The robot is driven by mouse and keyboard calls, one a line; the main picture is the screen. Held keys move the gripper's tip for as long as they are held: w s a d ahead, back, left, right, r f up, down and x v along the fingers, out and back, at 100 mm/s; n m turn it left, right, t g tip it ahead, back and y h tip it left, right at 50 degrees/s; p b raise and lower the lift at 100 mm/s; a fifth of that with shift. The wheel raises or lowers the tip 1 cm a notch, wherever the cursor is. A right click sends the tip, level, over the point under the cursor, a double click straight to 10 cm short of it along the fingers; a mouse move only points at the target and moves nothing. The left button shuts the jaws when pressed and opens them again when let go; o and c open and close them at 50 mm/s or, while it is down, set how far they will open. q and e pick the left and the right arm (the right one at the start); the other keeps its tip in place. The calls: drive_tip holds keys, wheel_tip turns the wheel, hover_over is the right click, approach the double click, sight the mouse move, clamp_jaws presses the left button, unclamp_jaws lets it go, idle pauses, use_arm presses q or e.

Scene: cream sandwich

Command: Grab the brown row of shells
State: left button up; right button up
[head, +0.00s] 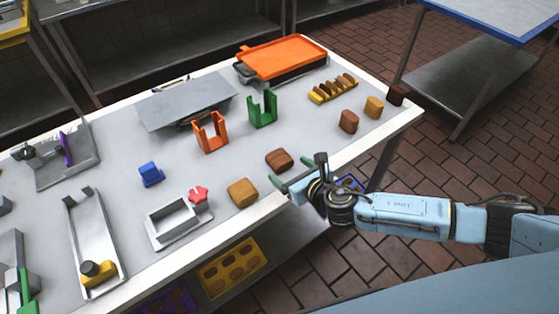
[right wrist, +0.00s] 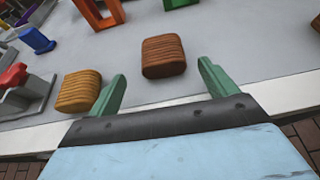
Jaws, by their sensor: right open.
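A brown ridged shell (head: 278,159) lies on the table near its front edge; it also shows ahead of the fingers in the right wrist view (right wrist: 163,56). A lighter tan shell (head: 242,192) lies to its left, also in the right wrist view (right wrist: 79,91). More single shells, brown (head: 349,121), tan (head: 374,107) and dark brown (head: 397,95), lie to the right. A yellow holder (head: 320,98) bears a row of brown and yellow pieces. My right gripper (head: 298,176) is open and empty at the front edge, close to the brown shell. My left gripper is out of view.
Orange (head: 211,134) and green (head: 263,109) upright holders stand behind the brown shell. An orange-topped press (head: 282,58) is at the back. A grey frame (head: 176,224) with a red piece (head: 198,195) is left. A yellow tray of brown pieces (head: 230,268) lies below the table.

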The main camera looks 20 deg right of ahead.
sight(285, 165)
drive_tip(key=b+x, duration=0.1)
drive_tip(key=x, duration=0.4)
drive_tip(key=shift+w+d, duration=0.15)
drive_tip(key=shift+w, duration=0.05)
drive_tip(key=shift+r, duration=0.1)
drive_tip(key=c, duration=1.1)
